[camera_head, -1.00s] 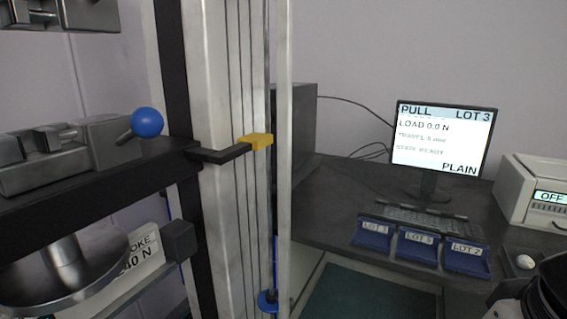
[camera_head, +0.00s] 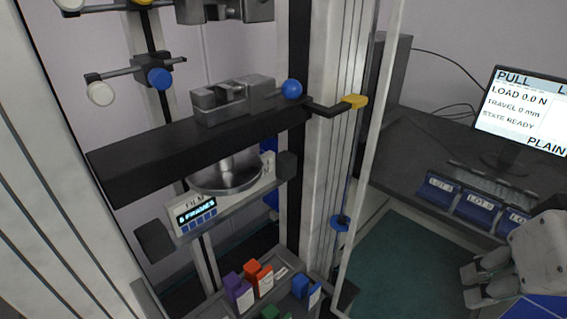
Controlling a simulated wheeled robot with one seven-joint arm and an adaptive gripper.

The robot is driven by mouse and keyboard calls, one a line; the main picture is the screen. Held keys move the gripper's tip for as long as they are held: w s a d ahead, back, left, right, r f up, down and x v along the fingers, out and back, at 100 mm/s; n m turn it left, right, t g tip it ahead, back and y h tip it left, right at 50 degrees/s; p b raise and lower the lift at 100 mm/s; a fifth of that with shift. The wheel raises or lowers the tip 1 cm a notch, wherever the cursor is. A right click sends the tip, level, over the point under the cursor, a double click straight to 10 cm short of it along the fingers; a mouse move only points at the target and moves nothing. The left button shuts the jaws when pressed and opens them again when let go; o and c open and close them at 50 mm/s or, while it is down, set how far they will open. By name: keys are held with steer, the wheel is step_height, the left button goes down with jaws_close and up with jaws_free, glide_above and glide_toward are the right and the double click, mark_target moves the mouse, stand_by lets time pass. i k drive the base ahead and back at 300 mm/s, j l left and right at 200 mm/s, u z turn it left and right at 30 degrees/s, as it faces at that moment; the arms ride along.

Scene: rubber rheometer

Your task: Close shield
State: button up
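A thin pale upright bar (camera_head: 371,150) runs from the top of the view to the lower middle, at the right side of the test machine. It looks like the edge of the shield, standing swung out edge-on; any clear panel is hard to make out. The machine's front, with its dark crosshead (camera_head: 190,145) and grey clamp (camera_head: 232,98), shows uncovered. My gripper (camera_head: 466,285) is at the lower right, in front of the desk, well apart from the bar. Its two grey fingers look parted, with nothing between them.
A tray (camera_head: 150,296) of coloured blocks lies below. The desk (camera_head: 400,150) bears a monitor (camera_head: 522,110) and blue bins (camera_head: 480,207).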

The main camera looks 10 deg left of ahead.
mark_target(398, 6)
steer(key=k+l+u, duration=0.1)
steer(key=k+u, duration=0.15)
steer(key=u, duration=0.15)
steer(key=k+u, duration=0.3)
steer(key=u, duration=0.15)
steer(key=k+j+z, duration=0.1)
steer(key=z, duration=1.85)
